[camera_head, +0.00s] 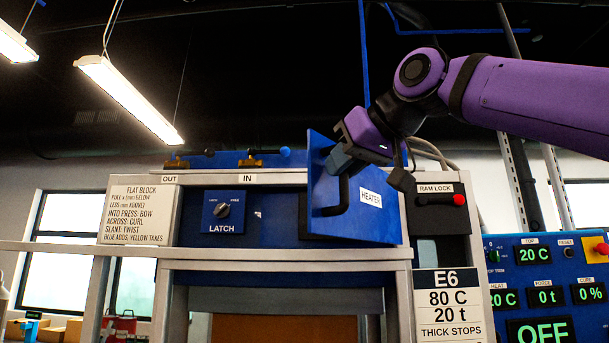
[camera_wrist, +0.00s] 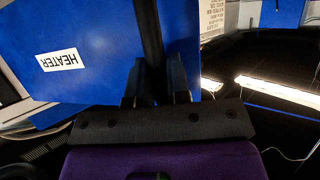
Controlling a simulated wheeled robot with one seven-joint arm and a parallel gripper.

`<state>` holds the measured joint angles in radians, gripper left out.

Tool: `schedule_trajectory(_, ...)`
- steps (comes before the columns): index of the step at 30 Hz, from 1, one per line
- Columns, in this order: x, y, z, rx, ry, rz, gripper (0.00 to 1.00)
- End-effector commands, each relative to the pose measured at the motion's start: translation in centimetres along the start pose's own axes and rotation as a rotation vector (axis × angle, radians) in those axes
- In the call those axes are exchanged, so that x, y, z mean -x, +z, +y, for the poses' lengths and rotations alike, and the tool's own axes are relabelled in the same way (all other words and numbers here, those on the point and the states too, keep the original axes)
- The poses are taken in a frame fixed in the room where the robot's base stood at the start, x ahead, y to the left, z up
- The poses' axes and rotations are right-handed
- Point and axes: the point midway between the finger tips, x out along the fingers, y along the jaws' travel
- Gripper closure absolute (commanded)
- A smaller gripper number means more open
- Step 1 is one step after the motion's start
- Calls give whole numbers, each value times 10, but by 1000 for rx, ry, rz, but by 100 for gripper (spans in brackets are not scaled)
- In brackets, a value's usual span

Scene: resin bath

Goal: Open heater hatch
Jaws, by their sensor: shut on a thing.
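The heater hatch (camera_head: 375,225) is a blue panel with a white HEATER label, at the upper middle of the press frame in the head view. It stands ajar, its left edge swung out from the frame. Its black bar handle (camera_head: 341,198) is on the front near the left edge. My gripper (camera_head: 343,163) is shut on the upper part of this handle. In the wrist view the blue hatch (camera_wrist: 95,25) fills the upper left, and the handle (camera_wrist: 150,35) runs between the fingers of my gripper (camera_wrist: 155,85). The space behind the hatch is mostly hidden.
A LATCH knob (camera_head: 223,210) sits on a blue panel to the left. A RAM LOCK box (camera_head: 440,213) with a red knob is close to the right of the hatch. A control panel (camera_head: 545,290) stands at the far right. Cables hang behind my wrist.

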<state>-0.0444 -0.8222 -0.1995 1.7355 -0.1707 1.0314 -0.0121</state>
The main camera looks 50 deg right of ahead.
Motion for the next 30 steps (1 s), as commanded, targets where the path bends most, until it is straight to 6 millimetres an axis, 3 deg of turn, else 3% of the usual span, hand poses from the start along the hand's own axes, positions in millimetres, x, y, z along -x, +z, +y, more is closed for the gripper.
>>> schedule_trajectory(1, 17, 6, 6, 15, -48, 7, 100)
schedule_trajectory(6, 63, 25, 31, 78, -197, 7, 100)
schedule_trajectory(15, 126, 51, 85, 176, -431, 7, 100)
schedule_trajectory(24, 160, 66, 128, 214, -517, 4, 100)
schedule_trajectory(30, 170, 69, 142, 213, -516, 3, 100)
